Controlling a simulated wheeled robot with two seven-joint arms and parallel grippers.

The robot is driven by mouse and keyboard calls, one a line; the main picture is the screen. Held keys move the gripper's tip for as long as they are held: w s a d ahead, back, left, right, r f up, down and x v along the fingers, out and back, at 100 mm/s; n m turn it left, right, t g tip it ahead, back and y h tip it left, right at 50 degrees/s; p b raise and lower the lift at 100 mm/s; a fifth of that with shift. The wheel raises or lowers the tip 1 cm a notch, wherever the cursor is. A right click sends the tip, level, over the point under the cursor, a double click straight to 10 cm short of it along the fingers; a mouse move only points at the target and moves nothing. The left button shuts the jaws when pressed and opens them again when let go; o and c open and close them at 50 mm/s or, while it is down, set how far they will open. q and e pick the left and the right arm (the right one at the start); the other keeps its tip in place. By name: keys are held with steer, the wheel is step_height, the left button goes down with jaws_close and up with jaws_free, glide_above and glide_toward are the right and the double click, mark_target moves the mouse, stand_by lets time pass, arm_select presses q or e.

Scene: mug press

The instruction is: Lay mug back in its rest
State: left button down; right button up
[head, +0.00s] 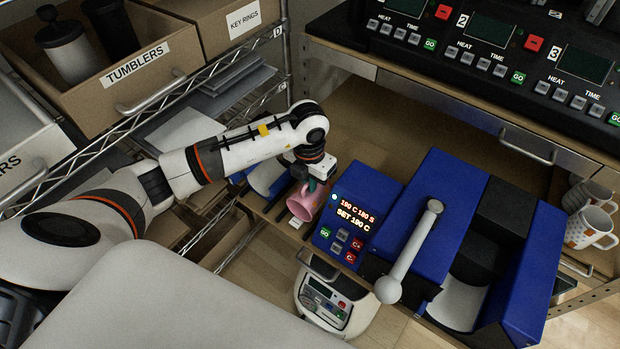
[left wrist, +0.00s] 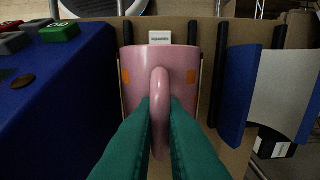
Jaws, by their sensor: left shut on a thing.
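The pink mug (head: 303,203) hangs at my left gripper (head: 311,184), left of the blue press's display box. In the left wrist view the mug (left wrist: 137,80) has orange square marks, and its handle lies between the green fingertips (left wrist: 160,108) of my left gripper, which is shut on it. Dark bars of what looks like the rest (left wrist: 193,35) show at both sides of the mug, with a small white label (left wrist: 160,38) beyond it. I cannot tell whether the mug touches the rest. My right gripper is out of view.
The blue mug press (head: 405,215) with its lever (head: 415,245) stands right of the mug. A blue and grey curved part (left wrist: 240,85) is close on the mug's other side. White patterned mugs (head: 590,228) stand far right. Wire shelves with a TUMBLERS bin (head: 165,75) are at the left.

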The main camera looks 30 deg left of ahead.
arm_select(q)
steer(key=shift+f, duration=0.15)
steer(key=c, duration=1.4)
jaws_free()
steer(key=shift+c, duration=0.2)
steer(key=shift+o, duration=0.4)
steer(key=o, duration=1.3)
